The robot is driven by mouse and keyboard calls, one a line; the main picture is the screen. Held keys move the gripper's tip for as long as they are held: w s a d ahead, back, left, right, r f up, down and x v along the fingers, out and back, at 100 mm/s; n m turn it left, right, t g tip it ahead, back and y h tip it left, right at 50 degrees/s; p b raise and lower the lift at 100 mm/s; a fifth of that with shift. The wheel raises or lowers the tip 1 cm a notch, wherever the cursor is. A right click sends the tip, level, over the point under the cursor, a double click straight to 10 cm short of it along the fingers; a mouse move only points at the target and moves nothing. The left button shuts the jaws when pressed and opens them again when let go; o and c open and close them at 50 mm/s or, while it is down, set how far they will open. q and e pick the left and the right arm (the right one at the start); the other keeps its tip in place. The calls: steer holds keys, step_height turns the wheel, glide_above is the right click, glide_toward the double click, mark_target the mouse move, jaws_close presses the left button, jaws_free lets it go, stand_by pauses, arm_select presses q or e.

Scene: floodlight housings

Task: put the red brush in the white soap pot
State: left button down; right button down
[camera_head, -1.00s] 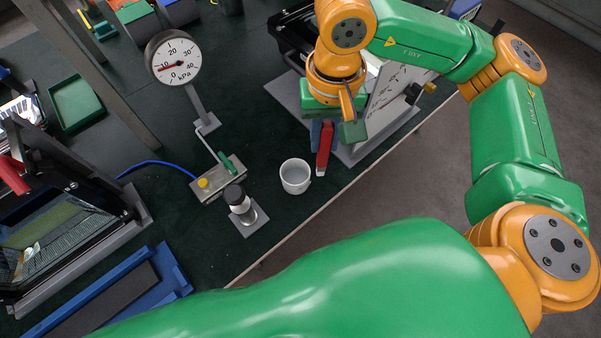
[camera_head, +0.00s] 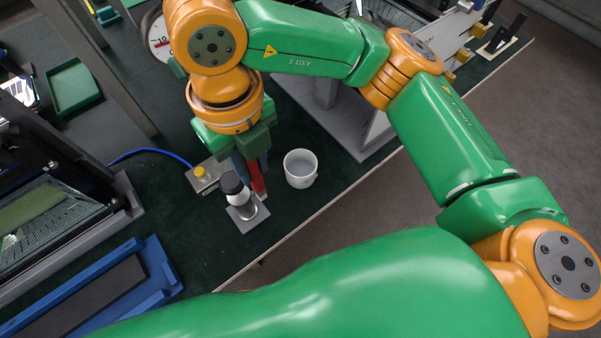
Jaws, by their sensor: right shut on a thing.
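The white soap pot (camera_head: 301,168) stands upright on the dark green table near its front edge. It looks open at the top, with no brush in it. My right gripper (camera_head: 248,158) points down to the left of the pot and is shut on the red brush (camera_head: 257,180). My left gripper is not in view.
A dial gauge (camera_head: 156,40) is partly hidden by my arm. A blue fixture (camera_head: 165,270) lies lower left.

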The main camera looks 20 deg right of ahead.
steer(key=shift+w+d+f+m, duration=0.15)
steer(key=shift+d+m, duration=0.05)
steer(key=shift+m, duration=0.1)
steer(key=w+d+f+p, duration=0.4)
steer(key=w+d+f, duration=0.4)
steer(key=f, duration=0.5)
steer(key=shift+w+d+p, duration=0.35)
steer(key=shift+d+p, duration=0.05)
steer(key=shift+d, duration=0.65)
steer(key=c, duration=0.7)
jaws_free()
steer(key=shift+c, duration=0.2)
step_height(320, 180, up, 12)
steer(key=b, duration=0.1)
steer(key=shift+r+b, duration=0.15)
steer(key=shift+b, duration=0.2)
